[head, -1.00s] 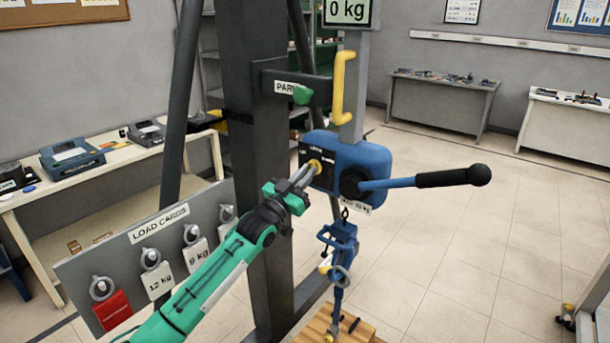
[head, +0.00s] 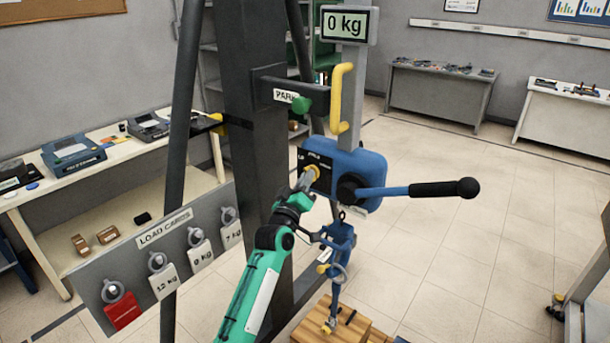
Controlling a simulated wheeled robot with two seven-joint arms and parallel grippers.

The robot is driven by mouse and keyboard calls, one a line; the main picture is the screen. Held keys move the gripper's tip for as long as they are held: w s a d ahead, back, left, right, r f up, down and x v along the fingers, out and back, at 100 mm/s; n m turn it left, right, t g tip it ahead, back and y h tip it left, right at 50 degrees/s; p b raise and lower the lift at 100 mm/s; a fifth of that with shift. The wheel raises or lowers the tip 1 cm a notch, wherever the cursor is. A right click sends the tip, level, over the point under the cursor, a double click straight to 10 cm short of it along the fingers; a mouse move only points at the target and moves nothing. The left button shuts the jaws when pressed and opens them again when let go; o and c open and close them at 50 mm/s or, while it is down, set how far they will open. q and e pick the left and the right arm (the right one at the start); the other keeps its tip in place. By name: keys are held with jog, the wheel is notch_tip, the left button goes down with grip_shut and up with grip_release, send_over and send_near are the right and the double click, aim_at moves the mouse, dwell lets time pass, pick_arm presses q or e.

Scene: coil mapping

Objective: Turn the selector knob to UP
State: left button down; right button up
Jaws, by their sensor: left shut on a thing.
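The selector knob (head: 312,173) is a small yellow knob on the dark label plate at the left side of the blue hoist body (head: 362,168). My left gripper (head: 307,180) comes up from below on its green arm and is shut on the knob. Its fingers cover part of the knob and of the plate, and the lettering is too small to read, so the setting cannot be told. The blue lever with a black grip (head: 445,189) sticks out to the right of the hoist body. My right gripper is not in view.
A grey column (head: 255,120) stands behind the hoist. A board of load cards (head: 160,262) is at the lower left. A blue hook assembly (head: 338,245) hangs below the hoist, above a wooden block (head: 350,325). A yellow handle (head: 341,98) rises above.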

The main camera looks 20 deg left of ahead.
pick_arm(q)
jog(key=shift+n, duration=0.4)
jog(key=c, duration=1.5)
grip_release()
jog(key=shift+o, duration=0.2)
jog(key=shift+s+f, duration=0.1)
jog(key=b+v, duration=0.4)
jog(key=v, duration=0.9)
jog(key=shift+s, duration=0.3)
